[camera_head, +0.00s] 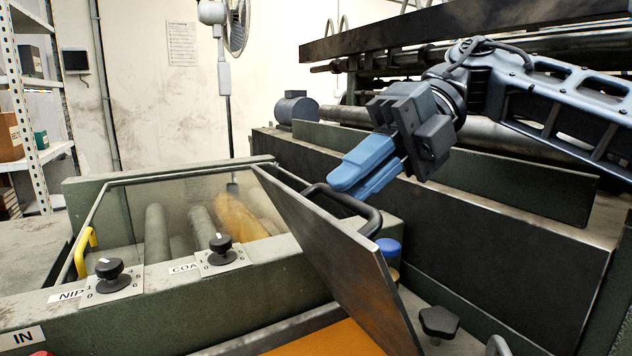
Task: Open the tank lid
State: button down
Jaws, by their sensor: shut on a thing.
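The tank lid is a dark flat panel (345,265) that stands tilted up near the middle of the view, beside the glass-covered roller section. A curved black handle (372,217) sticks out from its far side. My gripper (354,188) reaches in from the upper right, with its blue fingers shut on the handle. The fingers hide part of the handle, so the exact grip is partly hidden. An orange-brown surface (325,340) shows below the raised lid.
A glass cover (120,215) with a yellow handle (85,250) lies to the left, over rollers. Black knobs (110,268) stand on the front rail. A blue cap (389,247) and a black star knob (439,322) sit right of the lid. The dark machine body (500,240) stands behind.

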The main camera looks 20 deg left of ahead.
jog(key=shift+w+d+f+p, duration=0.2)
jog(key=shift+w+d+f, duration=0.05)
jog(key=shift+w+d, duration=0.45)
jog(key=shift+w+d+f+p, duration=0.2)
jog(key=shift+w+d, duration=0.4)
jog(key=shift+w, duration=0.05)
jog(key=c, duration=1.2)
grip_release()
jog(key=shift+o, duration=0.2)
jog(key=shift+r, duration=0.1)
jog(key=shift+r, duration=0.2)
jog(key=shift+w, duration=0.1)
